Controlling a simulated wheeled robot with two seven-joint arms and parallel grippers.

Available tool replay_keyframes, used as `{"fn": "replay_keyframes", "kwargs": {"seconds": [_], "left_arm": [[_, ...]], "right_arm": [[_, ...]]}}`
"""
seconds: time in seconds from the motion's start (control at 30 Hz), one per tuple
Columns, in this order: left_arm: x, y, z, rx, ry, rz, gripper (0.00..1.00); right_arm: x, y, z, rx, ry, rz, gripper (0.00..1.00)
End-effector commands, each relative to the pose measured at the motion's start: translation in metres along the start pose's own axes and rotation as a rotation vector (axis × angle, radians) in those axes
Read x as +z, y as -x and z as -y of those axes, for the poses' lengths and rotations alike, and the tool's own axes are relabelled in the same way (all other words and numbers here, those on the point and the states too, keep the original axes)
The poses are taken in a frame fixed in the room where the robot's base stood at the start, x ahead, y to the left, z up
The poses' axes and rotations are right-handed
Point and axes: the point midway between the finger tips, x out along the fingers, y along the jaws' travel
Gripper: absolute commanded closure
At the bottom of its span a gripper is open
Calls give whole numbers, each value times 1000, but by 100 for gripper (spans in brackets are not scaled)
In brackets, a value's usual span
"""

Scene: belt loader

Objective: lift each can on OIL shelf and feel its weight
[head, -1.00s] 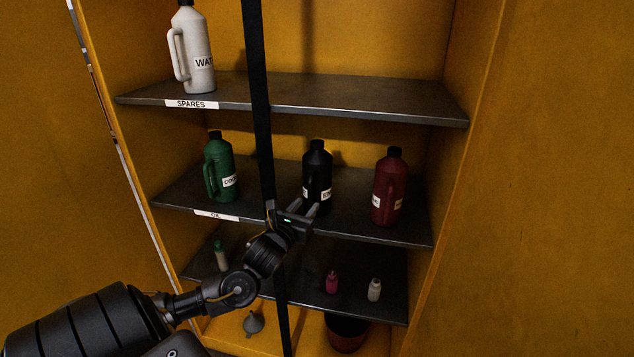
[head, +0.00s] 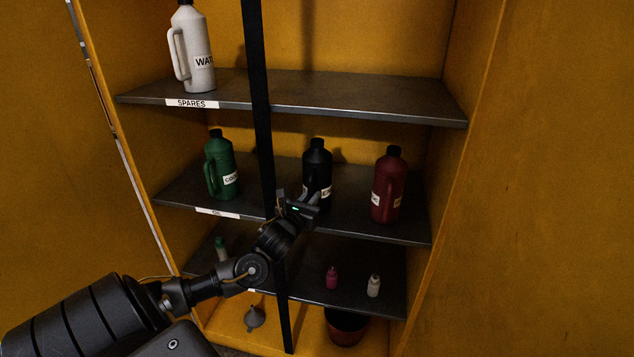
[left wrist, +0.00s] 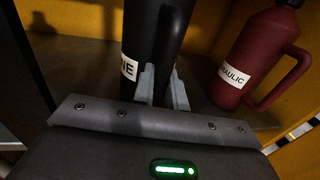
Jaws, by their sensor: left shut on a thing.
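Three cans stand in a row on the OIL shelf (head: 350,225). The green can (head: 217,172) is at the left, the black can (head: 317,160) in the middle and the dark red can (head: 388,185) at the right. My left gripper (head: 308,197) is at the front of the black can. In the left wrist view its two fingers (left wrist: 162,88) are shut on the black can's handle (left wrist: 170,45), beside the white label. The black can looks upright; its base is hidden behind the gripper. The red can (left wrist: 252,55), labelled HYDRAULIC, stands apart to the right. My right gripper is not in view.
The SPARES shelf (head: 330,97) above holds a white can (head: 192,50). Small bottles (head: 332,278) stand on the shelf below. A funnel (head: 254,318) and a bucket (head: 345,328) are at the bottom.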

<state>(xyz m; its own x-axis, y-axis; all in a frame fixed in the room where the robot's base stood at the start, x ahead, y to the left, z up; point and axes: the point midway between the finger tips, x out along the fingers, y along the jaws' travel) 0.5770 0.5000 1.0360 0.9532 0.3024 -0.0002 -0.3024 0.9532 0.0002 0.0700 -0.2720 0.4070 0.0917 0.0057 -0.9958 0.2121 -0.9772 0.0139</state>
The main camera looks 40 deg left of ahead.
Motion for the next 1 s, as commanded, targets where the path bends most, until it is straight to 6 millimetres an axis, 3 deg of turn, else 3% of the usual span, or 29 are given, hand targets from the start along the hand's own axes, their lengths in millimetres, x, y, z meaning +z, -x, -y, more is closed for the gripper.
{"fn": "replay_keyframes", "kwargs": {"seconds": [0.27,0.57,0.77,1.0], "left_arm": [[3,0,0,0,0,2,100],[33,0,0,-1,-1,6,100],[31,40,1,-3,3,-1,100],[30,107,1,-3,8,-2,100]], "right_arm": [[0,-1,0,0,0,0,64],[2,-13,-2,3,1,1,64],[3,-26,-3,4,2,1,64],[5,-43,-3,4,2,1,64]]}}
